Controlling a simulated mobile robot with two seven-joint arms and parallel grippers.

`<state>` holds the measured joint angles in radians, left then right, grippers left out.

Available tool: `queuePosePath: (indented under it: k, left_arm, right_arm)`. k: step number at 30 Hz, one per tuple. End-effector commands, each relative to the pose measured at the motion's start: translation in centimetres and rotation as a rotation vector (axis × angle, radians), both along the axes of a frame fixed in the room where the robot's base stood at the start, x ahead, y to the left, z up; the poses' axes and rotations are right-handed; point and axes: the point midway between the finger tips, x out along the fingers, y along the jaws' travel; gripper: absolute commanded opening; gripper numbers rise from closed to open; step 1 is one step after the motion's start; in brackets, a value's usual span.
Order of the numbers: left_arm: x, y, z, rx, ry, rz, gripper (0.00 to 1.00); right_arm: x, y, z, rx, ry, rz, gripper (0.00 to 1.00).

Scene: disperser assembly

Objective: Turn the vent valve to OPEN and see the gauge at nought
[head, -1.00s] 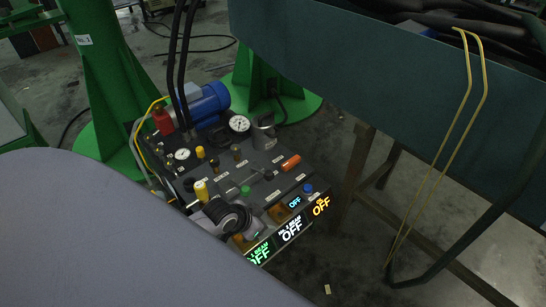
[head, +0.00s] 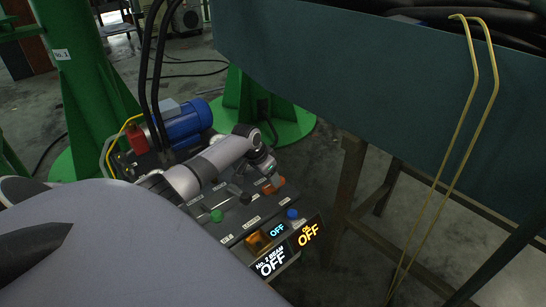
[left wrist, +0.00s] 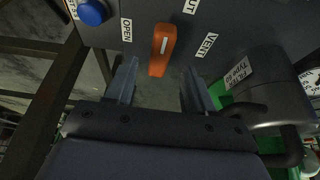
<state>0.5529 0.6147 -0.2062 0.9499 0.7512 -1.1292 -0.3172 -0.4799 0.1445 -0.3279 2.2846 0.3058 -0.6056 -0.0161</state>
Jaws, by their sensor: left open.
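The vent valve's orange handle (left wrist: 162,48) stands on the dark panel in the left wrist view, long axis running up and down the picture. An OPEN label (left wrist: 127,30) is left of it, a VENT label (left wrist: 207,44) right, and a partly cut-off label ending in UT above. In the head view the handle (head: 273,186) shows beside my left gripper (head: 263,168). My left gripper (left wrist: 160,86) is open; its fingers flank the handle's near end, with no contact visible. My arm hides the panel gauges in the head view; a white dial edge (left wrist: 312,80) shows in the wrist view, its reading unclear. My right gripper is not in view.
A blue button (left wrist: 93,12) sits left of the handle in the wrist view. A grey filter cylinder (left wrist: 262,85) stands close on the right. Lit OFF displays (head: 272,262) line the panel's front edge. A teal bin (head: 330,60) rises beyond on the right.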

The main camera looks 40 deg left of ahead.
Motion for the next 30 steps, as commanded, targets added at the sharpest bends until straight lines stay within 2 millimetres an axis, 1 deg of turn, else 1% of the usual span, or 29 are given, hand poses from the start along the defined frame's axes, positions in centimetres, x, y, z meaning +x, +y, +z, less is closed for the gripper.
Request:
queuePosePath:
  k: [1, 3, 7, 12, 20, 23, 24, 25, 30]
  left_arm:
    - [0.3, -0.1, -1.2, -0.001, -0.001, 0.000, 0.53]
    - [0.7, -0.1, -1.9, -0.001, -0.002, 0.001, 0.53]
    - [1.1, -0.1, -3.0, 0.000, -0.001, 0.000, 0.53]
    - [1.4, -0.2, -3.5, 0.001, -0.001, -0.001, 0.53]
    - [1.4, -0.2, -3.4, 0.001, -0.001, -0.001, 0.53]
    - [1.4, -0.2, -3.4, 0.001, -0.001, -0.001, 0.24]
    - [1.4, -0.2, -3.4, 0.001, -0.001, -0.001, 0.11]
    - [1.4, -0.2, -3.4, 0.001, -0.001, -0.001, 0.01]
    - [1.4, -0.2, -3.4, 0.000, -0.001, 0.001, 0.00]
  right_arm:
    - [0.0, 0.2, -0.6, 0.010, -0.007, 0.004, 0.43]
    - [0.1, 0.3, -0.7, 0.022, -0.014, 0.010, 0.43]
    - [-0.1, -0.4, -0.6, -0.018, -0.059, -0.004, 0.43]
    - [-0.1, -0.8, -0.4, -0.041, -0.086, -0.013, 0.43]
    - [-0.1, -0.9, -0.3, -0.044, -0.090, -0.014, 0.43]
    - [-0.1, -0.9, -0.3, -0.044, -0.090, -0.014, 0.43]
    - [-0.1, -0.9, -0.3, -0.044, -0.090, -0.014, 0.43]
    - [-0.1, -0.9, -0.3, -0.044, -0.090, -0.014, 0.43]
    - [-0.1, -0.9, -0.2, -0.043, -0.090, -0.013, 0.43]
